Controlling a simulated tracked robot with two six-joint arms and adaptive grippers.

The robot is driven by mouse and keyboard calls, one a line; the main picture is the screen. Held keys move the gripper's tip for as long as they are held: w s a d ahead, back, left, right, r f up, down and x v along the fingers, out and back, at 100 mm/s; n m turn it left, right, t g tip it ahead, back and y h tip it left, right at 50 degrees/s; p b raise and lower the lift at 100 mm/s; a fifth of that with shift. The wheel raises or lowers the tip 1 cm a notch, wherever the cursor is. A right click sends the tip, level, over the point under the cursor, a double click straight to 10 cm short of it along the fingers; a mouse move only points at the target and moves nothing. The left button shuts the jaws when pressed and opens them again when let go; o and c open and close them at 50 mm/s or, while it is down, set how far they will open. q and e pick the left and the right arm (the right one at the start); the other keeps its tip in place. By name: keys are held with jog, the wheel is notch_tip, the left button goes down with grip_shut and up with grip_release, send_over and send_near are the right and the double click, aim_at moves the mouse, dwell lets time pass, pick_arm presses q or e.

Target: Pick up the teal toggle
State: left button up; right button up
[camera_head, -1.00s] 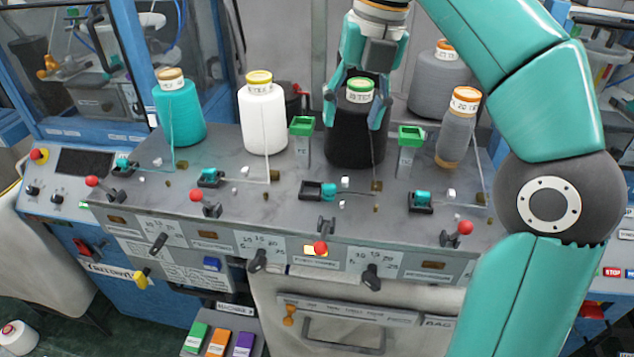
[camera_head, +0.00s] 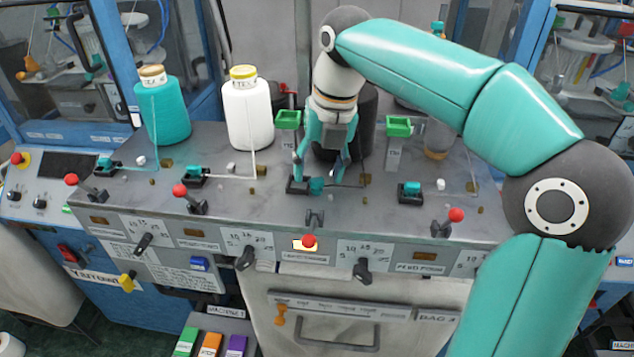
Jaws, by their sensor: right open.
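A teal toggle (camera_head: 316,185) sits on a dark base on the grey machine top, in front of the black cone (camera_head: 368,125). My right gripper (camera_head: 319,178) points down over this toggle, open, with its fingers on either side of it. I cannot tell whether the fingers touch it. Similar teal toggles are at the far left (camera_head: 106,163), left of centre (camera_head: 193,170) and to the right (camera_head: 411,187). The gripper partly hides the black cone behind it. My left gripper is not in view.
A teal cone (camera_head: 163,115) and a white cone (camera_head: 248,118) stand on the left. Green-topped posts (camera_head: 288,120) (camera_head: 398,126) flank the black cone. Red-knobbed levers (camera_head: 310,240) line the front edge. My right arm covers the right side.

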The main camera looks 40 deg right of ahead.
aim_at(317, 179)
jog(key=shift+w+f, duration=0.1)
jog(key=shift+f, duration=0.8)
jog(key=shift+c, duration=0.4)
jog(key=c, duration=0.8)
jog(key=shift+r, duration=0.1)
notch_tip(317, 179, up, 10)
jog(key=p, duration=0.1)
jog(key=shift+a, duration=0.1)
